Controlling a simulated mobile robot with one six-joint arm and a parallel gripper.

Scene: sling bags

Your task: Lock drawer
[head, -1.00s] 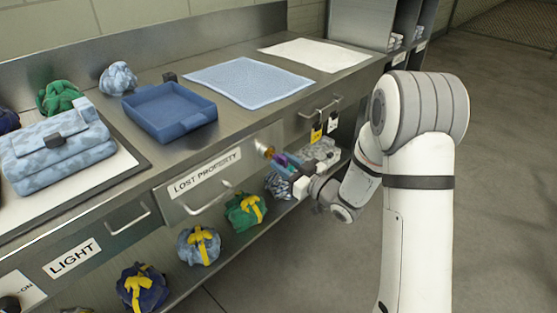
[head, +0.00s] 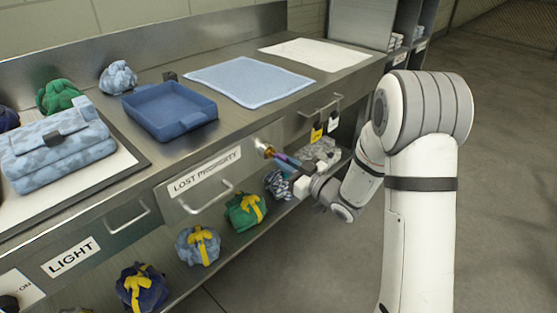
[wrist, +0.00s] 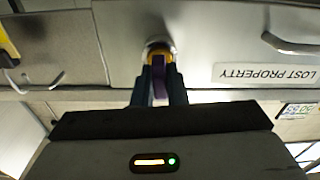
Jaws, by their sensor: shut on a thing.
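The LOST PROPERTY drawer (head: 205,182) looks flush with the bench front. It also shows in the wrist view (wrist: 220,35), its label upside down. A brass-coloured round lock (head: 264,148) sits at its right end. My gripper (head: 283,159) is at this lock, its dark blue fingers pointing at the drawer front. In the wrist view the fingers are shut on a purple key (wrist: 160,88), straight in front of the brass collar. The key's tip is hidden, so I cannot see how deep it sits.
A drawer to the right has a handle (head: 320,108) with yellow and white tags hanging from it. Several tied bags, one green (head: 245,208), lie on the shelf below. A blue tray (head: 169,112) and a blue mat (head: 249,81) lie on the bench top. The floor at right is clear.

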